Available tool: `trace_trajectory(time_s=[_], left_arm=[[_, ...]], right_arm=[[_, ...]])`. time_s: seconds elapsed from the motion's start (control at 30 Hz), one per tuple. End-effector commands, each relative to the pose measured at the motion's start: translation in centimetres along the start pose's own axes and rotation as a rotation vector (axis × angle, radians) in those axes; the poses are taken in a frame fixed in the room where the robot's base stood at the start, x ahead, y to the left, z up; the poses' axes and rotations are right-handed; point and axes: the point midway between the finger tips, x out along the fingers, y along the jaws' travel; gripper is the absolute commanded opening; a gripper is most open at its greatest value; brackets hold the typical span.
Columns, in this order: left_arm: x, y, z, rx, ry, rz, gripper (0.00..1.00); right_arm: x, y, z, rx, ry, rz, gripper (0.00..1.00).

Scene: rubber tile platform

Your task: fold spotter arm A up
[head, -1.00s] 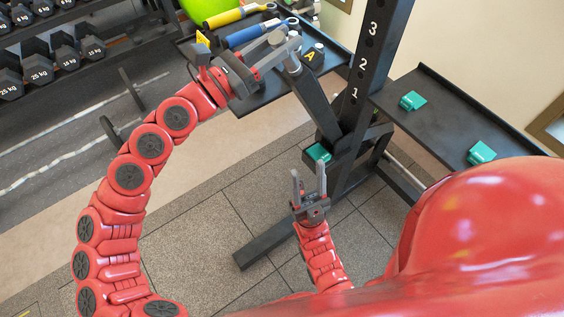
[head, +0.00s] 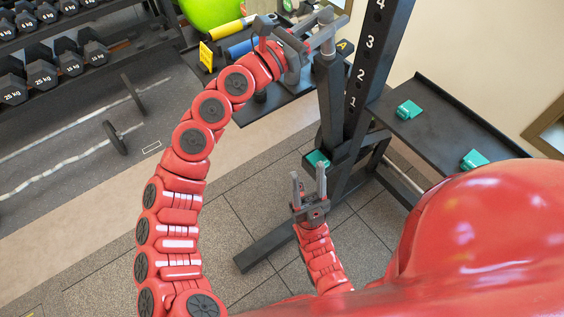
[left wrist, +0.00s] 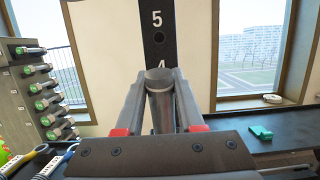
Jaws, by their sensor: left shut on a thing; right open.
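Spotter arm A (head: 330,108) is a dark bar that stands steeply, nearly upright, close beside the numbered black rack upright (head: 366,95). A yellow-and-black A label (head: 343,47) shows by its top. My left gripper (head: 322,38) is shut on the arm's grey top end. In the left wrist view this round grey end (left wrist: 160,82) sits between the two fingers, in front of the upright (left wrist: 157,35). A teal block (head: 317,158) is at the arm's foot, partly hidden. My right gripper (head: 310,190) is open and empty, lower down in front of the rack.
A black shelf (head: 440,120) at the right carries teal blocks (head: 408,109). A tray behind my left gripper holds yellow- and blue-handled tools (head: 230,28). A dumbbell rack (head: 60,60) stands at the left. The rack's foot (head: 265,248) lies across the tiled floor.

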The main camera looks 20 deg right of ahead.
Motion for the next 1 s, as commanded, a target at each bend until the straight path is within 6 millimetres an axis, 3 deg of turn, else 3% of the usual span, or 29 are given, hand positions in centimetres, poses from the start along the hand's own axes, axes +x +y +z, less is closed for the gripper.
trace_trajectory(time_s=[0.2,0.57,1.0], left_arm=[[2.1,-0.1,0.2,-0.002,-0.001,-0.001,0.00],[2.5,-0.1,0.3,-0.001,-0.004,-0.001,0.00],[7.6,0.1,-0.1,-0.002,-0.007,0.003,0.00]], right_arm=[[0.6,0.0,-0.1,0.000,0.000,0.000,0.50],[0.6,0.0,-0.1,0.000,0.000,0.000,0.50],[0.9,0.1,-0.2,0.000,0.000,0.000,0.50]])
